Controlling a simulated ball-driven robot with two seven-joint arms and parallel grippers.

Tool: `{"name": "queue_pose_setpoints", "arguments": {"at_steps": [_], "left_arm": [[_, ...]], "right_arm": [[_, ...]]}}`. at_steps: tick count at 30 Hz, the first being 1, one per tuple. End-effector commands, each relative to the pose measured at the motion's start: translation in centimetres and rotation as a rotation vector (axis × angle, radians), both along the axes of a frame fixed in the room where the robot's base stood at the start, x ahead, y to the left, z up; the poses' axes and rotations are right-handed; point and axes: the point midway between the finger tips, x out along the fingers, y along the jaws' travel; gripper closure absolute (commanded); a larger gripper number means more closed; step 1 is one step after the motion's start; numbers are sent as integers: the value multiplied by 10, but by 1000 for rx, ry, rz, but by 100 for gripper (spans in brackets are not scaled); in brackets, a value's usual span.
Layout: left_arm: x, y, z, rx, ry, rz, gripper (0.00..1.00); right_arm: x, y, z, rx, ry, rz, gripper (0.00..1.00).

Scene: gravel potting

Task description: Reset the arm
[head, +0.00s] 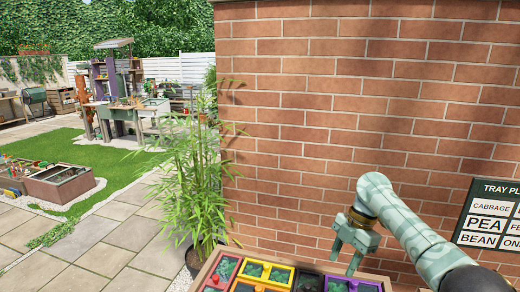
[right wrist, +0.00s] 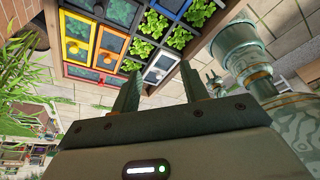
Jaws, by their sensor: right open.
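My right gripper (head: 344,264) hangs in front of the brick wall in the head view, fingers pointing down, above the right part of a wooden-framed bed of coloured trays (head: 264,274). In the right wrist view its two fingers (right wrist: 160,88) stand apart with nothing between them. The trays fill the upper middle of that view, with blue, yellow, orange, red and white rims (right wrist: 106,40). Several hold leafy green plants (right wrist: 158,22). A gap shows between the fingers and the trays.
A brick wall (head: 300,110) stands close behind the trays. A chalkboard sign (head: 490,215) hangs at right. A potted bamboo (head: 195,180) stands left of the trays. Paving (head: 105,255), lawn and a planter box (head: 60,185) lie farther left.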

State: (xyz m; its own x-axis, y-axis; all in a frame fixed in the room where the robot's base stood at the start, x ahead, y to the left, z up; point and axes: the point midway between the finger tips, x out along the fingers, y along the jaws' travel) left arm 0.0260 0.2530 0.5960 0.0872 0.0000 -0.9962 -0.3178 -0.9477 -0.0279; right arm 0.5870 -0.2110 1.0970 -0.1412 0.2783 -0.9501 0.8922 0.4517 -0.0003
Motion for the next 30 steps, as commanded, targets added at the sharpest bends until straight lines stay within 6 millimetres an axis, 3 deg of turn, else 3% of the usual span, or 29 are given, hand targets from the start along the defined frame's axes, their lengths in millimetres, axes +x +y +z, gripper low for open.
{"name": "queue_pose_setpoints", "arguments": {"at_steps": [4,11,16,19,23,30], "left_arm": [[8,-1,0,-1,-12,0,64],[1,0,0,-1,-2,0,64],[0,0,0,0,0,0,64],[0,0,0,0,-1,1,64],[1,0,0,0,-1,1,64],[0,0,0,0,0,0,64]], "right_arm": [[-11,10,-31,-38,1,-29,56],[-45,31,-97,-112,-33,-133,56],[-90,45,-150,-157,-104,-303,56],[-132,46,-175,-174,-179,-489,56],[-186,27,-181,-187,-300,-772,56],[-251,-20,-153,-207,-467,-1121,56]]}}
